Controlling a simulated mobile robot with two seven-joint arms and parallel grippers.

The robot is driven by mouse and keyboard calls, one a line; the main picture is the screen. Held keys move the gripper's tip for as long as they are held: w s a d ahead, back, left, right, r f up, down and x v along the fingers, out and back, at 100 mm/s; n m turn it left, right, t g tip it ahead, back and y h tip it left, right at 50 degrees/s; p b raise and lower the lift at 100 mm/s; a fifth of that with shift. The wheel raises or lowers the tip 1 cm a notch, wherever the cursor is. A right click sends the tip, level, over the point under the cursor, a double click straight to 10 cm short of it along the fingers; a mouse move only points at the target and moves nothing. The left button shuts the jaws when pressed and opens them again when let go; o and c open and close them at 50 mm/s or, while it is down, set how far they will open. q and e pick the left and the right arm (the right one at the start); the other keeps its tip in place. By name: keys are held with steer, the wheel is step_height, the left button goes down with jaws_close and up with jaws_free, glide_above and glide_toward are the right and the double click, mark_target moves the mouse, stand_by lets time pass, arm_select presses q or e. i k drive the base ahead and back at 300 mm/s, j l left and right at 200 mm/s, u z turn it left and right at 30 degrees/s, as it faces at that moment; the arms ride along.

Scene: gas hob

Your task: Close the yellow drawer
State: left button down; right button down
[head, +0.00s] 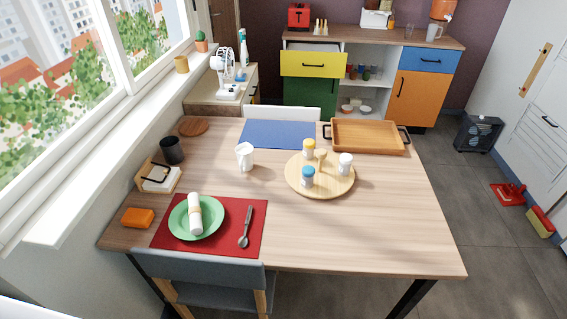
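The yellow drawer (313,64) is in the sideboard at the back of the room, in the upper middle of the head view. It has a dark handle on its front. The drawer stands pulled out, with its pale inside showing behind the front's top edge. It sits above the green door (309,95). Neither of my grippers shows in the head view, and nothing is seen touching the drawer.
A wooden dining table (390,220) with a wooden tray (368,136) and a round board (320,188) lies between me and the sideboard. A grey chair (205,272) stands at its near side. Floor (455,190) is clear to the right; a red dustpan (508,194) lies farther right.

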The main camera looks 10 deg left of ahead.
mark_target(305, 59)
steer(key=l+z, duration=0.1)
steer(key=z, duration=0.25)
steer(key=l+z, duration=0.1)
steer(key=z, duration=0.25)
steer(key=i+l+z, duration=0.25)
steer(key=l+z, duration=0.15)
steer(key=l, duration=0.2)
steer(key=i+l+z, duration=0.35)
steer(key=l, duration=0.2)
steer(key=i+l+z, duration=0.4)
steer(key=i+l+u, duration=0.2)
steer(key=i, duration=0.35)
steer(key=i+l+u, duration=0.15)
steer(key=i+l, duration=0.25)
steer(key=i+j+u, duration=0.1)
steer(key=i+u, duration=1.05)
steer(key=i+l+u, duration=0.1)
steer(key=i+u, duration=0.35)
steer(key=i, duration=0.75)
steer(key=i+u, duration=0.3)
steer(key=i, duration=0.35)
steer(key=i+l+u, duration=0.25)
steer(key=i, duration=0.45)
steer(key=j, duration=0.1)
